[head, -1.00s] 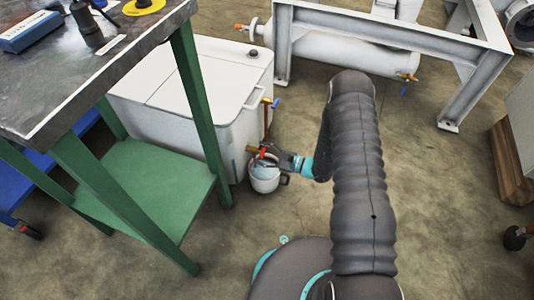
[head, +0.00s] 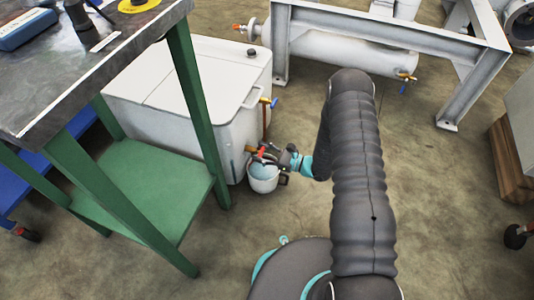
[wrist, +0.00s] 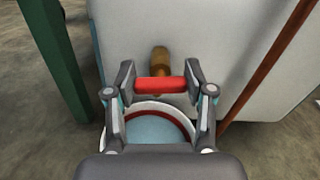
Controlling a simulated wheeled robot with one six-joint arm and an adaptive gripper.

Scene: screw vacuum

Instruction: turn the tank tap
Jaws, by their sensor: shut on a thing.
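The white tank (head: 188,80) stands on the floor beside the green-legged bench, and its side wall (wrist: 180,30) fills much of the wrist view. A brass tap (wrist: 159,62) sticks out low on that wall. Its red handle (wrist: 160,85) lies crosswise between the fingers of my gripper (wrist: 160,90), which is shut on it. In the head view the red handle (head: 261,153) shows at the tip of my gripper (head: 266,155). A white bucket (head: 263,180) stands on the floor below the tap, and its light blue inside (wrist: 155,129) shows under the fingers.
A second tap with a blue handle (head: 274,102) is higher on the tank's corner, above a brown pipe. The green bench (head: 130,185) stands close on the left. A grey steel frame (head: 390,35) is behind.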

